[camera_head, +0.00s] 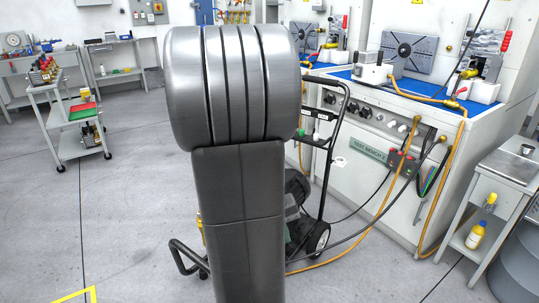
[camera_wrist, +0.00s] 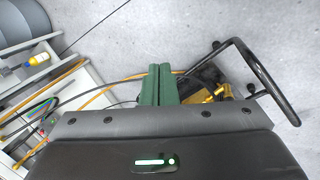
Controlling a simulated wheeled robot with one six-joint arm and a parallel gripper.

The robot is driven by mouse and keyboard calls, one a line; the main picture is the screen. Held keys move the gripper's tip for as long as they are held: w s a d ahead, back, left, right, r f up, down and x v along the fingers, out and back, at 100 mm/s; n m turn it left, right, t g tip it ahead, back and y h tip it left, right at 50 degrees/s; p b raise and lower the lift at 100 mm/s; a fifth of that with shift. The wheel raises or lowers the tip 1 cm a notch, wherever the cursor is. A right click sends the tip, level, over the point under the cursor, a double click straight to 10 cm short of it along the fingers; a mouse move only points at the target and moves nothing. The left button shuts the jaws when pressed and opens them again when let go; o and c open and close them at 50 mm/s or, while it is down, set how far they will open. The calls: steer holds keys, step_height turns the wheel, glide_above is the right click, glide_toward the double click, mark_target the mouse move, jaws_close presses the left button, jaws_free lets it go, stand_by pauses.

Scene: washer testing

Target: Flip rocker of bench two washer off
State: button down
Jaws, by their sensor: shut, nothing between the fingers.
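A wheeled pressure washer with a black tubular handle (camera_head: 326,160) and a black wheel (camera_head: 318,238) stands on the floor in front of a white test bench (camera_head: 400,205). The bench label begins "TEST BENCH"; its number is too small to read surely. My arm hides much of the washer in the head view. In the wrist view part of the washer shows as a dark tubular frame (camera_wrist: 268,85) and brass fittings (camera_wrist: 222,92). My gripper (camera_wrist: 160,68) has green fingers shut together and empty, above the washer and hoses. The rocker is not visible in either view.
Yellow and black hoses (camera_head: 375,238) run from the bench front to the washer. A steel side table (camera_head: 505,165) with a yellow bottle (camera_head: 475,235) stands at right. A cart (camera_head: 70,125) stands at left. The floor at left is mostly clear.

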steer(key=w+a+f+h+b, duration=0.1)
steer(key=w+f, duration=0.5)
steer(key=w, duration=0.6)
steer(key=shift+w+a+n+t+h+b, duration=0.15)
steer(key=shift+a+n+t+h+b, duration=0.2)
steer(key=shift+a+b, duration=0.55)
steer(key=shift+f, duration=0.1)
